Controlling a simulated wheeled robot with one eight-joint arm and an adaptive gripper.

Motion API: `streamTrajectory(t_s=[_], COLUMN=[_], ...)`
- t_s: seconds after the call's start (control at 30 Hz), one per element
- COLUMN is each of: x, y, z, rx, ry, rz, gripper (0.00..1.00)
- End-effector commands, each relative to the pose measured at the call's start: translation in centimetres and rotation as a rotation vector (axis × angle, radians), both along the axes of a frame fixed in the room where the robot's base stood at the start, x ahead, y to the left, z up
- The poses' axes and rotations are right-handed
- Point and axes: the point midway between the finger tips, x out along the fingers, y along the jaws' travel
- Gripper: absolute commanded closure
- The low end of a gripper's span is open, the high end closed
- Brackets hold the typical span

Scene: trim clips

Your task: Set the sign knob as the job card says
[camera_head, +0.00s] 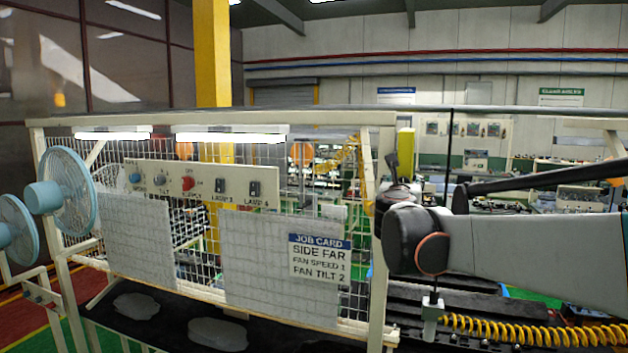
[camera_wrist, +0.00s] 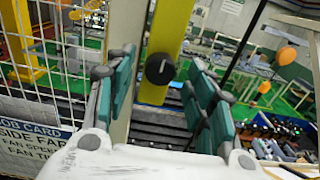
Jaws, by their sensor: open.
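A round black knob (camera_wrist: 159,69) with a pale mark sits on a yellow upright (camera_wrist: 170,25) in the wrist view. My gripper (camera_wrist: 160,76) is open, with its green-padded fingers on either side of the knob in that view. Whether they touch it cannot be told. The job card (camera_head: 319,260) hangs on the mesh in the head view and reads SIDE FAR, FAN SPEED 1, FAN TILT 2. It also shows partly in the wrist view (camera_wrist: 30,140).
A pale control panel (camera_head: 205,172) on the mesh carries a blue knob (camera_head: 135,178), a grey knob (camera_head: 160,180), a red knob (camera_head: 188,184) and two lamp switches. Two blue fans (camera_head: 66,190) stand at left. A cream frame post (camera_head: 379,300) stands left of my arm.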

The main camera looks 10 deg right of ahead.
Motion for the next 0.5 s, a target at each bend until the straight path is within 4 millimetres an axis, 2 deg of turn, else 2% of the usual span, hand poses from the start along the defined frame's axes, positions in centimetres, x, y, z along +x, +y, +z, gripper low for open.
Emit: streamTrajectory(t_s=[0.2,0.47,0.5], x=[1.17,1.3,1.3], y=[-0.69,-0.77,-0.77], z=[0.0,-0.05,-0.05], rx=[0.0,0.0,0.0], ry=[0.0,0.0,0.0], rz=[-0.001,0.0,0.0], gripper=[0.5,0.5,0.53])
